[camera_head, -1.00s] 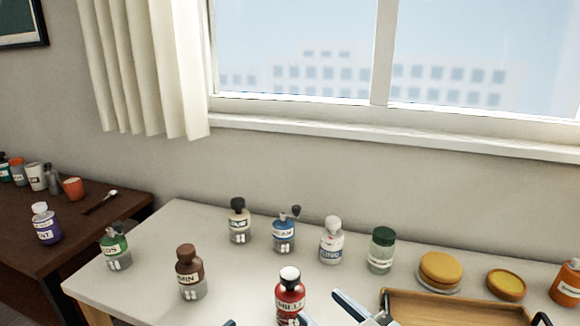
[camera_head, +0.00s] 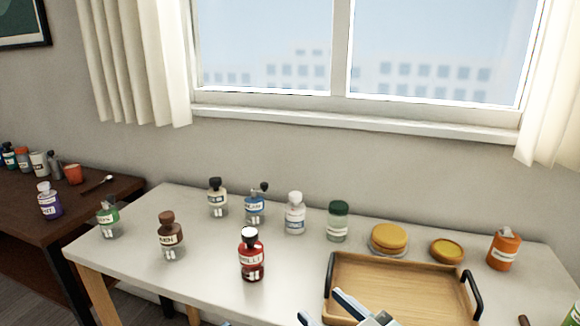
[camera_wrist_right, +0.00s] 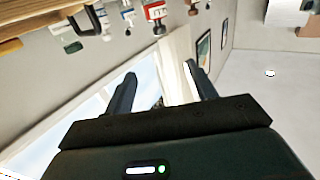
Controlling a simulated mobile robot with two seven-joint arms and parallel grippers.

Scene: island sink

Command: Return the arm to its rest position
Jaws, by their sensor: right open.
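My right gripper (camera_head: 345,312) shows at the bottom edge of the head view, in front of the wooden tray. Its fingers are apart and nothing is between them. In the right wrist view the two fingers (camera_wrist_right: 160,88) are spread wide, with wall, curtain and window beyond them. My left gripper is in neither view.
A white table (camera_head: 205,285) holds several bottles, among them a red one (camera_head: 251,258) and a brown one (camera_head: 170,238). The wooden tray (camera_head: 400,266) with dark handles looks empty. An orange bottle (camera_head: 503,250) stands at the right. A dark table (camera_head: 20,230) is at the left.

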